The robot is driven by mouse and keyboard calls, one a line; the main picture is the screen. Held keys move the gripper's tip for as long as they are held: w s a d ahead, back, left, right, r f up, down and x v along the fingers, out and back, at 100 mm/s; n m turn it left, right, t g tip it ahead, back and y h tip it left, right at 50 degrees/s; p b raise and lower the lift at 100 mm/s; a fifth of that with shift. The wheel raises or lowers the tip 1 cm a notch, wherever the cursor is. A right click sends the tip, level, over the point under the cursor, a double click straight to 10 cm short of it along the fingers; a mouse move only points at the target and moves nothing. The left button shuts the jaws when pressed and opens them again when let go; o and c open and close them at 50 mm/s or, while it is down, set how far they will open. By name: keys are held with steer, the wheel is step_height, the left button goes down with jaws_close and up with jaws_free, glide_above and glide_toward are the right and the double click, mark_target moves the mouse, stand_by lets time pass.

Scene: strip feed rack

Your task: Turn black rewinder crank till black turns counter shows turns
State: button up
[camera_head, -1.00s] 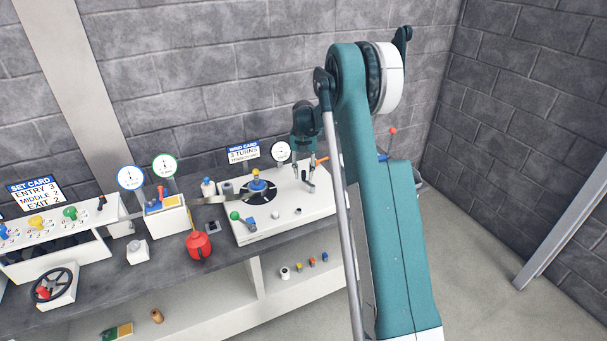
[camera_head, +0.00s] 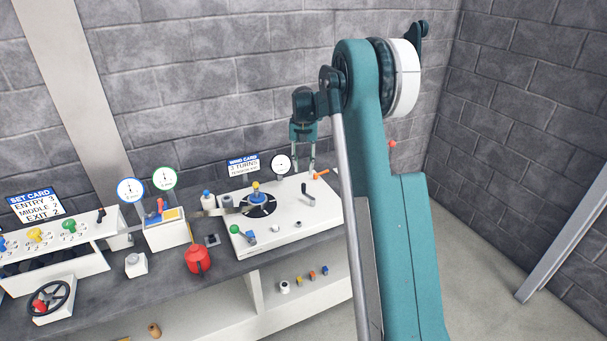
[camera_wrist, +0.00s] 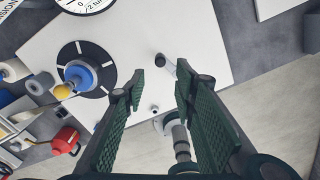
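The black rewinder crank (camera_head: 304,188) stands on the right part of the white rewinder panel (camera_head: 290,235). In the wrist view its black knob (camera_wrist: 160,60) shows just beyond and between my fingertips, with a clear gap around it. The black-rimmed turns counter (camera_head: 281,164) is a round white dial behind the panel; its needle is too small to read. In the wrist view only the dial's lower edge (camera_wrist: 88,5) shows, with the lettering "turn". My gripper (camera_head: 305,170) is open and empty above and behind the crank, and its open fingers fill the wrist view (camera_wrist: 160,80).
A wind card (camera_head: 243,164) reading "3 TURNS" stands beside the counter. A blue and yellow hub (camera_head: 256,192) on a black disc is left of the crank. An orange lever (camera_head: 321,175) is close to its right. A red can (camera_head: 197,259) stands left of the panel.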

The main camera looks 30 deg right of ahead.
steer(key=shift+r, duration=0.55)
steer(key=shift+c, duration=0.2)
